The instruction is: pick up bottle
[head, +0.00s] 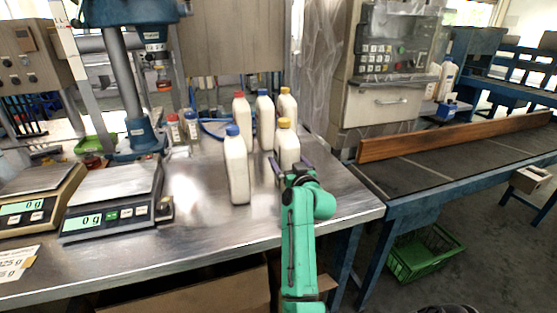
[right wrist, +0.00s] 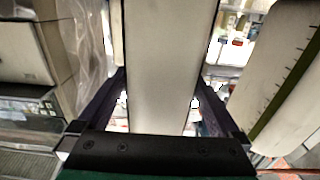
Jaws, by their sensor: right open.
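Several white bottles stand upright on the steel table (head: 190,235). A yellow-capped bottle (head: 286,143) is at the front right of the group, with a blue-capped bottle (head: 236,166) to its left. Behind them are a red-capped bottle (head: 240,118), another blue-capped bottle (head: 264,118) and another yellow-capped bottle (head: 286,108). My right gripper (head: 290,166) is open, its fingers on either side of the front yellow-capped bottle. In the right wrist view, that bottle's white body (right wrist: 163,65) fills the space between the dark fingers. My left gripper is not in view.
Two scales (head: 112,198) reading 0 g and a blue press stand (head: 140,135) are on the left. Another bottle with scale marks (right wrist: 285,75) is close beside my right gripper. A conveyor (head: 430,170) with a wooden board (head: 450,137) is at the right.

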